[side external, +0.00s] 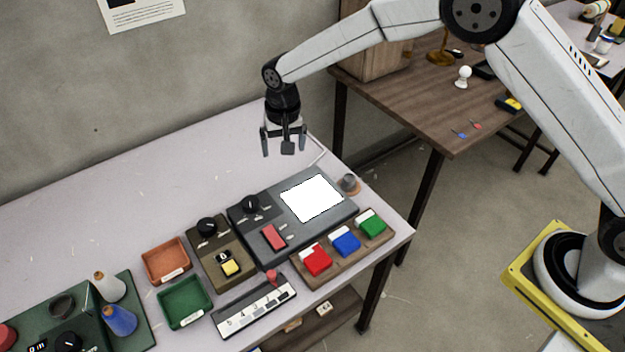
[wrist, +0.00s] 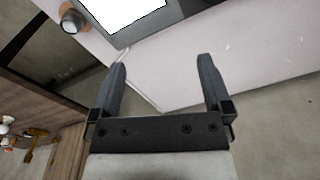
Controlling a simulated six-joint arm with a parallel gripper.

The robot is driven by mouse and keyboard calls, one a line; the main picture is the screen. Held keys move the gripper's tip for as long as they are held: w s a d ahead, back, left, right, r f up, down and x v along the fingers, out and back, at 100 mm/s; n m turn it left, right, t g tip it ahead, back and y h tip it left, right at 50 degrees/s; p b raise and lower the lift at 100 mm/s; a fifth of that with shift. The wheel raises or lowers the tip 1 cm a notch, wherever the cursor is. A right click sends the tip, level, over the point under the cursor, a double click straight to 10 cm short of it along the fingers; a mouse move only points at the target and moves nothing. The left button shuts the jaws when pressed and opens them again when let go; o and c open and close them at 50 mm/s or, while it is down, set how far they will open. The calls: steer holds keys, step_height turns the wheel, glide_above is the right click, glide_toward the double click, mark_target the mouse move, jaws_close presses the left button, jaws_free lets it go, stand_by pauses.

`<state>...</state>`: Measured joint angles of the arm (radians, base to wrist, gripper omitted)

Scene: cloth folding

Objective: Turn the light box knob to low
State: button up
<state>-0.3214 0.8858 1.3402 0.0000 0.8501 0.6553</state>
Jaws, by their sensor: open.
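The light box (side external: 264,237) is a dark grey panel on the table with a lit white screen (side external: 312,198) and a red switch (side external: 273,237). Its black knob (side external: 251,204) sits at the panel's upper left; its setting is too small to read. In the wrist view, part of the lit screen (wrist: 130,12) shows at the top, and the knob is out of frame. My gripper (side external: 284,150) hangs above the table behind the light box, pointing down. It is open and empty, with both fingers apart in the wrist view (wrist: 163,75).
A brown box with a black knob (side external: 207,226) and yellow button stands left of the light box. Red, blue and green blocks (side external: 346,244) sit on a wooden strip in front. A slider panel (side external: 254,306), orange tray (side external: 167,261) and green tray (side external: 185,302) are nearby. The table's back left is clear.

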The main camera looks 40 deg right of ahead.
steer(key=m, duration=0.1)
glide_above(250, 201)
steer(key=shift+g, duration=0.4)
steer(key=f, duration=0.5)
steer(key=shift+d+f, duration=0.35)
steer(key=shift+d, duration=0.05)
steer(key=shift+a+f+m, duration=0.25)
steer(key=shift+a+m, duration=0.05)
steer(key=shift+a, duration=0.1)
steer(key=shift+f, duration=3.85)
steer(key=c, duration=1.3)
